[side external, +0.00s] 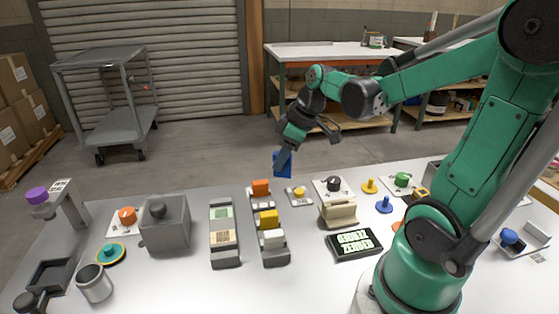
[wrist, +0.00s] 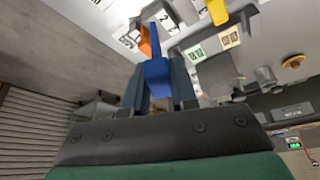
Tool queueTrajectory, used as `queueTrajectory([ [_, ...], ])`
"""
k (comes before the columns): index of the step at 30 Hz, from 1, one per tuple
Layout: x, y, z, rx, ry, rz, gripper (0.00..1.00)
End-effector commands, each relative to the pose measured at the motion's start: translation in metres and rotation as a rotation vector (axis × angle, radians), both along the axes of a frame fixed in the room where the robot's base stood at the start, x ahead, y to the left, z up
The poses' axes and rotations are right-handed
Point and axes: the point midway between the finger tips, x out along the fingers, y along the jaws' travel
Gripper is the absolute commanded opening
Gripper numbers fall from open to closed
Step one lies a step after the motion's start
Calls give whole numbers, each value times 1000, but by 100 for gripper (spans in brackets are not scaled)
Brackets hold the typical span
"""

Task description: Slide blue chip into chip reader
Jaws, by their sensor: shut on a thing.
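The blue chip (side external: 282,164) is between the fingers of my gripper (side external: 287,150) in the side view, held in the air above the table's far edge. In the wrist view the blue chip (wrist: 157,72) sticks out between the two dark fingers of my gripper (wrist: 158,85), which is shut on it. A long grey unit (side external: 225,258) with a green and a tan label may be the chip reader; its labels show in the wrist view too. The chip is well apart from this unit, to its right and behind it in the side view.
A grey rack (side external: 275,258) beside it holds an orange block (side external: 261,187), a yellow block (side external: 268,218) and a white block (side external: 273,239). A grey box with a dark knob (side external: 166,226) stands left. A black sign (side external: 353,244) lies right. The air around the chip looks clear.

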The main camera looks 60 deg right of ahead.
Motion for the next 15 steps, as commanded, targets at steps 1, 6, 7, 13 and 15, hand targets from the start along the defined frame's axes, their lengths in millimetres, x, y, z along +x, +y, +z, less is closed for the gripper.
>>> queueTrajectory([
  [1,12,16,9,-2,-1,-31,0],
  [6,41,61,36,-2,-1,-186,0],
  [7,44,68,40,-2,-1,-208,0],
  [13,56,100,58,0,0,-303,0],
  [15,56,104,61,1,2,-329,0],
])
